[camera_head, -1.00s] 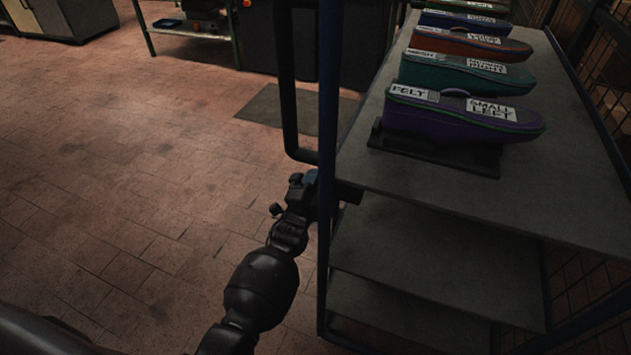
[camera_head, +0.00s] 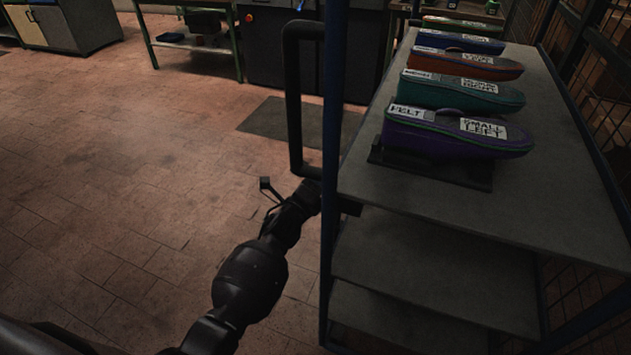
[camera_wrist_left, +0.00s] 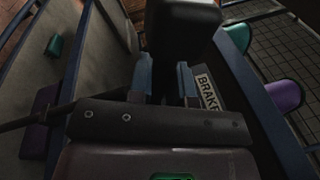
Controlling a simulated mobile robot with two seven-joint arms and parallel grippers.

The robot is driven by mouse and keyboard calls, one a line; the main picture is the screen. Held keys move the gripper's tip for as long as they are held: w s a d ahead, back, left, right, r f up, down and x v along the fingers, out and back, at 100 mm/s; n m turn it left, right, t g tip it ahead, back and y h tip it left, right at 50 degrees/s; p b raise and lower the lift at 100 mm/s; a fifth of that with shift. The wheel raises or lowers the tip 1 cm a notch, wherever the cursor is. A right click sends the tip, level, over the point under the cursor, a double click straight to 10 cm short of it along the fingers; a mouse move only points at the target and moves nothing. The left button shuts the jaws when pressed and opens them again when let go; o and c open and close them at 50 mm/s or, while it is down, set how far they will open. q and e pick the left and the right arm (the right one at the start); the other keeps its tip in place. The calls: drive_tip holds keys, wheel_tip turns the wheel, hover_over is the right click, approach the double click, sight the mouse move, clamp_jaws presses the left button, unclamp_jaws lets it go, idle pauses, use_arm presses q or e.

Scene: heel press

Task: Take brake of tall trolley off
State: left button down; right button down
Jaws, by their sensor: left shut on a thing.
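The tall trolley (camera_head: 460,205) stands at the right in the head view, with a dark blue frame, grey shelves and a black handle (camera_head: 292,100) on its left side. My left gripper (camera_head: 312,192) is at the trolley's near left post, just below that handle; its fingers are mostly hidden there. In the left wrist view my left gripper's blue-grey fingers (camera_wrist_left: 164,82) are shut on a black brake lever (camera_wrist_left: 180,28) between them. A white label reading BRAKE (camera_wrist_left: 207,92) is on the frame just right of the fingers. My right gripper is in neither view.
Several coloured shoe lasts, the nearest a purple one (camera_head: 455,132) labelled SMALL LEFT, lie on the trolley's top shelf. A green-legged bench (camera_head: 192,42) and a dark floor mat (camera_head: 285,120) are farther back. The tiled floor left of the trolley is clear.

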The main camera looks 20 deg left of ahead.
use_arm(q)
drive_tip(key=shift+d+r+m, duration=0.15)
drive_tip(key=shift+r+m, duration=0.15)
drive_tip(key=shift+m, duration=0.3)
drive_tip(key=c, duration=1.1)
unclamp_jaws()
drive_tip(key=shift+d, duration=0.1)
drive_tip(key=shift+o, duration=0.2)
drive_tip(key=p+v, duration=0.1)
drive_tip(key=v, duration=1)
drive_tip(key=shift+w+r, duration=0.1)
